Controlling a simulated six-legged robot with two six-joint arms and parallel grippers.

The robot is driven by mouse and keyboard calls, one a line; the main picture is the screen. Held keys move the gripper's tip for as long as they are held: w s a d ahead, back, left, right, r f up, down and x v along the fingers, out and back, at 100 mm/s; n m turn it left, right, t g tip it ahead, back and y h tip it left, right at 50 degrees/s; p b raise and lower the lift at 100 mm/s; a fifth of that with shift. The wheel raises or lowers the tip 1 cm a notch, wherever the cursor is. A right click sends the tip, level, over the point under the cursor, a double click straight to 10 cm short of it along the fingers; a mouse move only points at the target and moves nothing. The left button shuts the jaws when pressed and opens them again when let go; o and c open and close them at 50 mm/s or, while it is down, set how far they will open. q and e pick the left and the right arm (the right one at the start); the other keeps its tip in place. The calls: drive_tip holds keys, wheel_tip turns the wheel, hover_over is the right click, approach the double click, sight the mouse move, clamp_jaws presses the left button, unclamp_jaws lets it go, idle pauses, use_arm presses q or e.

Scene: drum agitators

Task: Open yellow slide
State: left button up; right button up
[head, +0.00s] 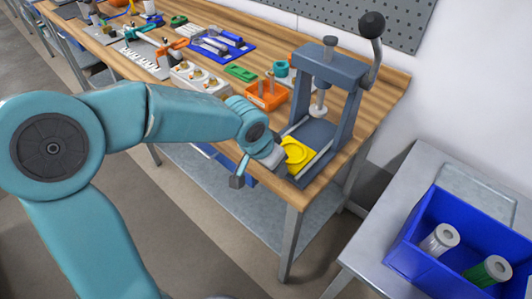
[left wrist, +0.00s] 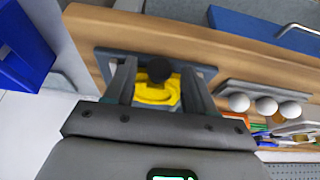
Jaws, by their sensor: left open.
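The yellow slide (head: 298,153) lies low at the front of the grey press (head: 327,75), on its base. In the left wrist view the slide (left wrist: 152,92) shows between my fingers, with a round black knob (left wrist: 158,68) in front of it. My left gripper (head: 257,168) is at the table's front edge, just left of the slide. In the wrist view the gripper (left wrist: 157,66) is open, one finger on each side of the knob. I cannot tell whether a finger touches it. My right gripper is not in view.
The press's lever with a black ball (head: 372,24) rises at the right. An orange holder (head: 267,95) stands behind the slide. Tools and parts crowd the wooden table farther left. A blue bin (head: 408,232) with two cylinders stands on a grey table at the right.

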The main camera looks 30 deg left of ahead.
use_arm(q)
drive_tip(key=p+v, duration=0.1)
drive_tip(key=v, duration=1.5)
